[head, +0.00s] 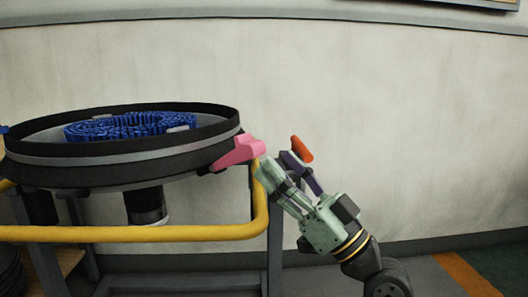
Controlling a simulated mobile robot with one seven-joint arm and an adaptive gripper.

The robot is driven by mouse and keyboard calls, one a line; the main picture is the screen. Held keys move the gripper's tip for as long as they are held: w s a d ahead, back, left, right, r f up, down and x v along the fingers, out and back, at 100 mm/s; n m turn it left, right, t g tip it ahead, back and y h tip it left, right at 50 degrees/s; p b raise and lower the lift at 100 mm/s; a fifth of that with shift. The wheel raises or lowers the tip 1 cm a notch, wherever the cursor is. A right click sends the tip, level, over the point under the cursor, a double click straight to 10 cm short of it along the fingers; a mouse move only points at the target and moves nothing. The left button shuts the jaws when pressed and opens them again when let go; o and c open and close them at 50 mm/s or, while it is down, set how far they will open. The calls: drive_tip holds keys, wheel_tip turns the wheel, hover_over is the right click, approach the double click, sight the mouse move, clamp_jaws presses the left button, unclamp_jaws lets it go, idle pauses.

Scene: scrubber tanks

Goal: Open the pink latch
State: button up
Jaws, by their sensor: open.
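The pink latch (238,152) sticks out from the right rim of a round black and grey tank part (130,160). My gripper (268,172) is just right of the latch and slightly below it, at the right end of the yellow rail. Its pale green fingers point up and left toward the latch. The gripper is open. Whether a finger touches the latch cannot be told from this view. The latch's tip shows clear above the fingers.
A blue coiled filling (125,125) lies inside the round part. A yellow rail (140,233) runs along the front and curves up by my gripper. A dark grey frame (275,255) stands below. A plain wall is behind, with free room at the right.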

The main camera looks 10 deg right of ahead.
drive_tip(key=s+d, duration=0.7)
drive_tip(key=shift+s+d+r, duration=0.15)
drive_tip(key=shift+s+d, duration=0.1)
drive_tip(key=shift+s, duration=0.05)
